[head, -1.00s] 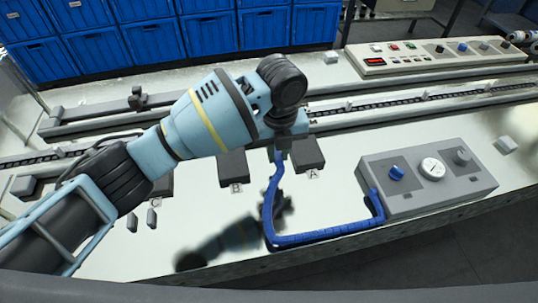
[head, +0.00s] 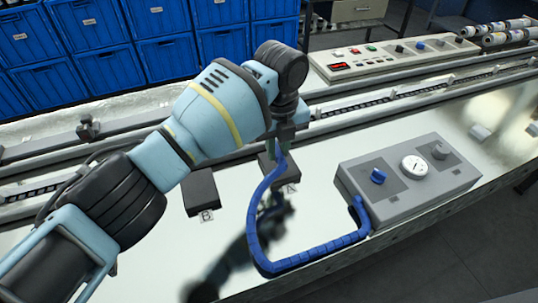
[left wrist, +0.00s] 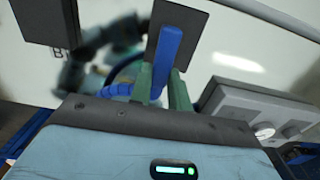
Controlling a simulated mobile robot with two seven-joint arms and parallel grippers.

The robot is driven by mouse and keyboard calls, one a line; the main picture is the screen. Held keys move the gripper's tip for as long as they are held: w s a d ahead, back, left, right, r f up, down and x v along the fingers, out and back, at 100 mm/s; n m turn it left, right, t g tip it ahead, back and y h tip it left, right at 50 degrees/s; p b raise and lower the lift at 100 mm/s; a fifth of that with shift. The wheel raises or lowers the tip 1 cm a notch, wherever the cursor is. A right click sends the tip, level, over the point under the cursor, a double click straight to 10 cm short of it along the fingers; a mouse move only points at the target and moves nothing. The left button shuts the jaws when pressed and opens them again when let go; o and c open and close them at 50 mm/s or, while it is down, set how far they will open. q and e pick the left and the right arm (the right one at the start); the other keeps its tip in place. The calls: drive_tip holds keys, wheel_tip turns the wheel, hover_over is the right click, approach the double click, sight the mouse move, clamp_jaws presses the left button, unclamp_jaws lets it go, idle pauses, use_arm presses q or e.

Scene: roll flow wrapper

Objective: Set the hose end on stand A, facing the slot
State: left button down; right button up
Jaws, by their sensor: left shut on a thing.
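My left gripper (head: 285,140) is shut on the end of the blue hose (head: 252,222), above stand A (head: 268,172). Stand A is a dark block with an "A" label in front, partly hidden by the gripper and hose. In the left wrist view the blue hose end (left wrist: 167,55) stands between the green fingers (left wrist: 160,88), with the dark top of stand A (left wrist: 190,28) behind it. I cannot tell whether the hose end touches the stand, nor see the slot clearly. My right gripper is not in view.
Stand B (head: 201,190) is left of stand A. The grey box (head: 408,185) with a blue knob and gauge stands at right, with the hose's other end at its side. A conveyor rail (head: 420,90) and control panel (head: 395,58) lie behind.

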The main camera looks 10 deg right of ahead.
use_arm(q)
drive_tip(key=shift+w+d+f+b, duration=0.2)
drive_tip(key=shift+w+d+b, duration=0.2)
drive_tip(key=shift+d, duration=0.15)
drive_tip(key=shift+d+r, duration=0.1)
drive_tip(key=shift+r, duration=0.05)
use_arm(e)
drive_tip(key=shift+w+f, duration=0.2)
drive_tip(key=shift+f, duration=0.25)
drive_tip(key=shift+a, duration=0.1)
use_arm(q)
drive_tip(key=shift+r+p, duration=0.1)
drive_tip(key=shift+p, duration=0.2)
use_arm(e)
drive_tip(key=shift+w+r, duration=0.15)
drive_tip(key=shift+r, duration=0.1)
